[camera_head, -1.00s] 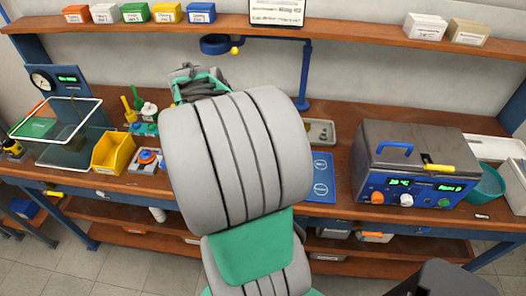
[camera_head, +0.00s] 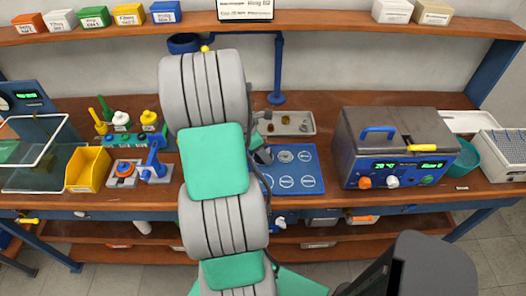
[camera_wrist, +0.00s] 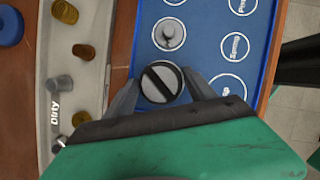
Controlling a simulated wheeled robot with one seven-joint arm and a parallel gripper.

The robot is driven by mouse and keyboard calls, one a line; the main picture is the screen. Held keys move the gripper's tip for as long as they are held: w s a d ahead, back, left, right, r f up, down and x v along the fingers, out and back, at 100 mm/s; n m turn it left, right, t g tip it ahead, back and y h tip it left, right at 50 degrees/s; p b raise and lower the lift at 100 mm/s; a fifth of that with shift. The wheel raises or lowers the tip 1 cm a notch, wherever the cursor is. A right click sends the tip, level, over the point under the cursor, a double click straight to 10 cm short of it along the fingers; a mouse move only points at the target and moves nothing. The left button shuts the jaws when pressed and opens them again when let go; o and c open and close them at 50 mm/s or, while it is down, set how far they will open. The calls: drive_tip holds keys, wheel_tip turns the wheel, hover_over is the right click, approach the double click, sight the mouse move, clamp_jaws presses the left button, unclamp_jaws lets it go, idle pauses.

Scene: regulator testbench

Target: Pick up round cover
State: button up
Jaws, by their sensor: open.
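A round grey cover (camera_wrist: 160,83) with a dark bar across its top shows in the wrist view, over the edge area of a blue mat (camera_wrist: 208,45) with labelled circles. My gripper (camera_wrist: 161,79) is open, with one finger on each side of this cover. Whether the fingers touch it I cannot tell. A second round grey part (camera_wrist: 168,33) with a central stud sits on the mat just beyond. In the head view the mat (camera_head: 312,168) lies mid-bench, the second part (camera_head: 285,156) sits on it, and my arm partly hides my gripper (camera_head: 263,155).
A parts tray (camera_head: 305,131) marked "Dirty" in the wrist view lies beside the mat, holding several small parts. A grey machine (camera_head: 395,145) stands to the right. A yellow bin (camera_head: 88,170) and small fixtures (camera_head: 130,172) stand to the left. A blue lamp-like arm (camera_head: 278,70) rises behind.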

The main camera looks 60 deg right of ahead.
drive_tip(key=shift+c, duration=0.4)
drive_tip(key=c, duration=0.9)
